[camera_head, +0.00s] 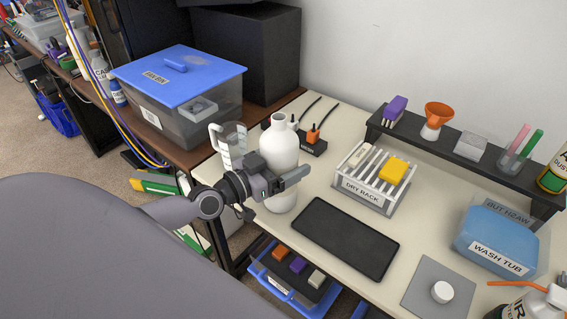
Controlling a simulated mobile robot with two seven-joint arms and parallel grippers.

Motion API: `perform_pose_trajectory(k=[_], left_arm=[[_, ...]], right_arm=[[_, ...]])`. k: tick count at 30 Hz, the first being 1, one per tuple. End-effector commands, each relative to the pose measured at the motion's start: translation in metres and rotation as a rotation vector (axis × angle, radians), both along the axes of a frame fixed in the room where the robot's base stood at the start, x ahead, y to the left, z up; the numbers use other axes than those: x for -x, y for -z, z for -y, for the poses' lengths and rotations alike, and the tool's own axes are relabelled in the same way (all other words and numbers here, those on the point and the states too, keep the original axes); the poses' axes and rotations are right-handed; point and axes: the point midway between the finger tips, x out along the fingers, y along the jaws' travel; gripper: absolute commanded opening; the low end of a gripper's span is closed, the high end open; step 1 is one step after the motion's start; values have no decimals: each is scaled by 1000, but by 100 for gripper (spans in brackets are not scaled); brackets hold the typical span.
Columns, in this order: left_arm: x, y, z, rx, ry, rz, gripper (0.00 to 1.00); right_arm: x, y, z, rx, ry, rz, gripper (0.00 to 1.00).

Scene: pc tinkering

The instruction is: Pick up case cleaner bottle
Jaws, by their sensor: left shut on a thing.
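A large white bottle (282,143) with an open neck and no readable label on its visible side is at the left edge of the cream table. My left gripper (285,180) reaches in from the left and is shut on this white bottle, across its middle. The bottle is upright; I cannot tell if its base touches the table. Another white bottle (98,78), with lettering that seems to start "CA", stands at far left, partly hidden by cables. My right gripper is not in view.
A clear measuring jug (230,145) stands close behind the gripper. A blue-lidded bin (180,70) is at the back left. A dry rack (352,190), dark mat (345,238) and wash tub (495,248) occupy the table. A raised shelf (450,153) runs along the wall.

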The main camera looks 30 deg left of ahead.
Motion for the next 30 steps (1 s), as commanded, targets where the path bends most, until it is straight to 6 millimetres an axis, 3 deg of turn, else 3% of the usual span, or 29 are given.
perform_pose_trajectory(k=[8,18,30], left_arm=[[0,-27,0,4,-1,4,44],[0,-95,0,5,-2,5,44],[0,-166,0,0,0,9,44]], right_arm=[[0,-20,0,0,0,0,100],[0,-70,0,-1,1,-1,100],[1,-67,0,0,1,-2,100]])
